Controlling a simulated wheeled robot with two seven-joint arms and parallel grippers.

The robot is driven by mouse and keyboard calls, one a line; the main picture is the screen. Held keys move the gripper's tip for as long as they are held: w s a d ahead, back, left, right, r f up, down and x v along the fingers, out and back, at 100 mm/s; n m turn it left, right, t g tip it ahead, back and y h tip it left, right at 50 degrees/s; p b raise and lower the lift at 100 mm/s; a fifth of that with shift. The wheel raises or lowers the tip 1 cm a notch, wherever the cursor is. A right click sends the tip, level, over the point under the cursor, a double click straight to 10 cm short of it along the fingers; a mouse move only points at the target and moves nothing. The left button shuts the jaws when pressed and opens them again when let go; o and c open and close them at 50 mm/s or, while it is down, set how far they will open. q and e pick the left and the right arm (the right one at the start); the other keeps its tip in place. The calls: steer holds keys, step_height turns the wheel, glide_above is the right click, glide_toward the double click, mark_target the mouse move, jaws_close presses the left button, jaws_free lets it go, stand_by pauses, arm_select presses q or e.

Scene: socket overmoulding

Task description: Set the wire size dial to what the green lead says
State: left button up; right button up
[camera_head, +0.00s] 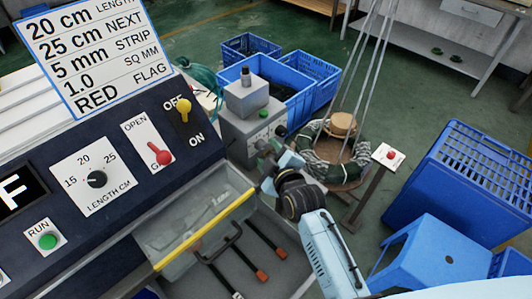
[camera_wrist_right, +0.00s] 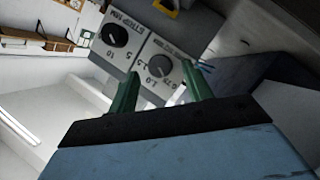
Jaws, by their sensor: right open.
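In the right wrist view, the wire size dial (camera_wrist_right: 160,66) is a dark grey knob on a pale plate with figures such as 1.0 around it. I cannot make out its pointer setting. My right gripper (camera_wrist_right: 161,79) is open, its two green fingers on either side of this dial; contact cannot be told. In the head view my right gripper (camera_head: 272,140) is at the front of the grey machine (camera_head: 242,130), hiding its dials. The sign (camera_head: 92,45) reads 1.0 sq mm. I cannot pick out a green lead. My left gripper is not in view.
A black strip dial (camera_wrist_right: 115,35) sits beside the wire size dial. The dark panel (camera_head: 100,225) holds a length dial (camera_head: 97,179), a red lever (camera_head: 160,153) and a yellow switch (camera_head: 184,108). A clear-fronted bin with a yellow edge (camera_head: 205,232) lies below. Blue crates (camera_head: 290,85) stand behind.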

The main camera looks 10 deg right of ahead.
steer(key=shift+x, duration=0.9)
steer(key=shift+c, duration=0.3)
